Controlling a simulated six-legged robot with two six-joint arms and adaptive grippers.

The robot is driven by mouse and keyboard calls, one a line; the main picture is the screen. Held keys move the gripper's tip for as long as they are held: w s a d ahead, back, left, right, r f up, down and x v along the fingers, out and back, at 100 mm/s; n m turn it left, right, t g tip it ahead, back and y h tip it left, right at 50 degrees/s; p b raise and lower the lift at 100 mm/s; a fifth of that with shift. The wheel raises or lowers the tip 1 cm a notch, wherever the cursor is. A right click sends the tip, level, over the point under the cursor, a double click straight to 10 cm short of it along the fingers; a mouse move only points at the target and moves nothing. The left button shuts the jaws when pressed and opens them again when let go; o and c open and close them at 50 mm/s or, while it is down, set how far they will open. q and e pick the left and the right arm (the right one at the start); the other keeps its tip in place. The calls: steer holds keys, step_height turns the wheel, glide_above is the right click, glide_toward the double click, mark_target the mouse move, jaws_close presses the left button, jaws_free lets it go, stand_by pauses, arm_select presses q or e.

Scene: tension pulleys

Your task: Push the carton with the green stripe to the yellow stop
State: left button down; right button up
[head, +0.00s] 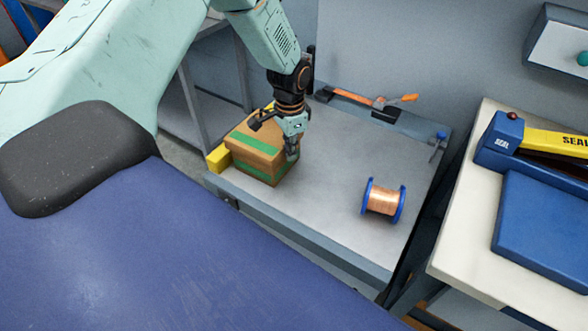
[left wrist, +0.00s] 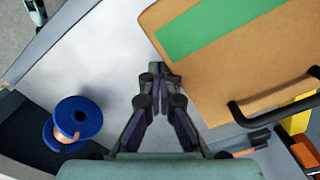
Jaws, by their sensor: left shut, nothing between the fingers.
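The brown carton (head: 254,150) with green stripes stands upright at the left end of the grey bench. Its striped top (left wrist: 225,22) fills the upper right of the left wrist view. The yellow stop (head: 218,158) is at the bench's left edge, close beside the carton's left side; I cannot tell whether they touch. My left gripper (head: 292,155) is shut and empty, low beside the carton's right side. In the left wrist view its closed fingertips (left wrist: 161,70) are very near the carton's edge; contact is unclear.
A copper wire spool with blue flanges (head: 383,200) lies on the bench's right part, with bare surface (head: 328,190) between it and the carton. An orange-handled tool (head: 368,101) lies along the back. A blue sealer (head: 540,205) is on the right table.

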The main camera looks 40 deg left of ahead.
arm_select(q)
steer(key=shift+d+p, duration=0.25)
steer(key=shift+p, duration=0.1)
stand_by(0.7)
step_height(320, 180, up, 8)
steer(key=p, duration=0.7)
stand_by(0.6)
